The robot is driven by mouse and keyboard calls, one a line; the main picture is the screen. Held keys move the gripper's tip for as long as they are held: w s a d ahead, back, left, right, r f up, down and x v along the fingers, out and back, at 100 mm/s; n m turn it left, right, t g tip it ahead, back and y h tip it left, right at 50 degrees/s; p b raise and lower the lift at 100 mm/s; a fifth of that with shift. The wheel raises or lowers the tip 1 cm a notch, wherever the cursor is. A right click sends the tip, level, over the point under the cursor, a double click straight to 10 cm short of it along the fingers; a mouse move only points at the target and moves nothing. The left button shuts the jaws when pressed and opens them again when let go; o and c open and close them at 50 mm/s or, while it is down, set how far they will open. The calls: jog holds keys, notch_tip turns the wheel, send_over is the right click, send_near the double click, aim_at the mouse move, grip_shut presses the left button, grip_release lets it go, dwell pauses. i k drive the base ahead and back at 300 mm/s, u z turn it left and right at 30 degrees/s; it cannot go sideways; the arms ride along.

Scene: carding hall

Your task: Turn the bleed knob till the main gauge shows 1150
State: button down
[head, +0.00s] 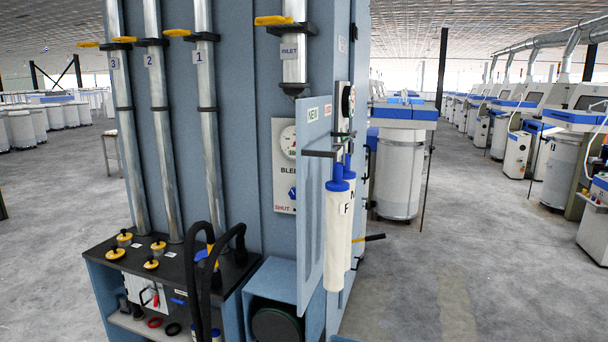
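The bleed knob (292,193) is small and blue. It sits on a white panel (281,165) on the blue cabinet, under the lettering "BLEE…", with red "SHUT" at its lower left. A round white gauge (288,141) sits above it on the same panel. Its right side is cut off by a blue plate standing out in front, and its reading is too small to make out. Another dark-rimmed gauge (348,102) shows nearly edge-on on the cabinet's right side. I cannot tell which is the main gauge. My gripper is not in view.
The blue plate (312,200) juts out beside the bleed panel. White cylinders (338,235) with blue caps hang right of it. A dark-topped bench (128,262) with black hoses (196,268) and a blue box (283,275) stand below. Open floor (410,290) lies right.

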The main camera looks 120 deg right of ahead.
aim_at(291, 193)
jog(key=u, duration=0.45)
jog(key=k, duration=0.1)
jog(key=z, duration=3.1)
jog(key=k, duration=0.1)
jog(key=z, duration=1.65)
jog(key=k, duration=0.6)
jog(key=u, duration=0.3)
jog(key=i, duration=0.6)
jog(key=z, duration=0.05)
